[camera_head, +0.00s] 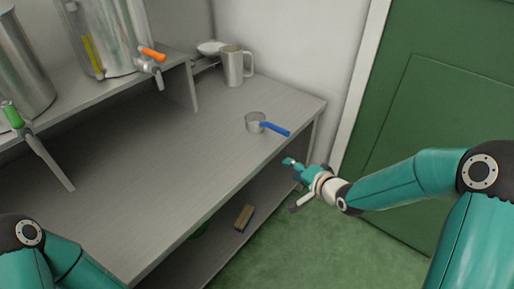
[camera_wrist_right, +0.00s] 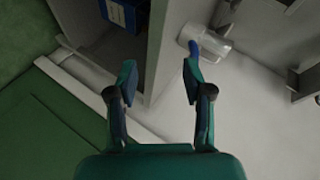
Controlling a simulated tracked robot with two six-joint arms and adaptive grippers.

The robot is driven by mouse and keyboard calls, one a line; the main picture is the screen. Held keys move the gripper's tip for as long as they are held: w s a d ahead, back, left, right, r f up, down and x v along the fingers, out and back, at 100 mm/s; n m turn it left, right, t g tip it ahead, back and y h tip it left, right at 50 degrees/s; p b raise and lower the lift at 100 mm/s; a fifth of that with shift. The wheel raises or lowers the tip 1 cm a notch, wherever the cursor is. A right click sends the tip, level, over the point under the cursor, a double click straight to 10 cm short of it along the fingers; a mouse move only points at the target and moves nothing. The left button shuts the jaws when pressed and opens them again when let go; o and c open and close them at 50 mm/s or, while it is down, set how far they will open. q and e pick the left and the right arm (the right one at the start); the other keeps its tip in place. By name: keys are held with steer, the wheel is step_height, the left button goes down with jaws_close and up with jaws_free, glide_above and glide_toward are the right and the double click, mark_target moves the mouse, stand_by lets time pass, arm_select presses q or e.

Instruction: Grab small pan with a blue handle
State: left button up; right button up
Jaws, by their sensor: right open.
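The small pan (camera_head: 255,122) is a grey metal pan with a blue handle (camera_head: 274,128). It sits on the steel table near its right end, with the handle pointing toward the front edge. My right gripper (camera_head: 291,185) is open and empty, off the table's front edge, apart from the handle and nearer to me. In the right wrist view the pan (camera_wrist_right: 212,40) shows beyond the open right gripper (camera_wrist_right: 160,72), with its blue handle (camera_wrist_right: 192,48) partly behind the right finger. My left arm shows at bottom left, but its gripper is out of view.
A metal mug (camera_head: 234,66) and a white bowl (camera_head: 210,48) stand at the back. Steel tanks with an orange tap (camera_head: 152,53) and a green tap (camera_head: 12,116) are at left. The tabletop around the pan is clear.

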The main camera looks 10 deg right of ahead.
step_height(320, 180, up, 3)
steer(key=w+d+m+t+b, duration=0.2)
steer(key=w+d+t+b, duration=0.1)
steer(key=b, duration=0.3)
glide_toward(275, 128)
steer(key=x, duration=0.4)
steer(key=f+x, duration=0.1)
steer(key=x, duration=0.1)
steer(key=shift+d+f, duration=0.15)
steer(key=shift+d, duration=0.1)
steer(key=shift+b+x, duration=0.4)
steer(key=shift+x, duration=2.25)
arm_select(q)
step_height(275, 128, down, 9)
arm_select(e)
jaws_close()
arm_select(q)
steer(key=shift+f, duration=0.1)
arm_select(e)
steer(key=shift+r, duration=0.25)
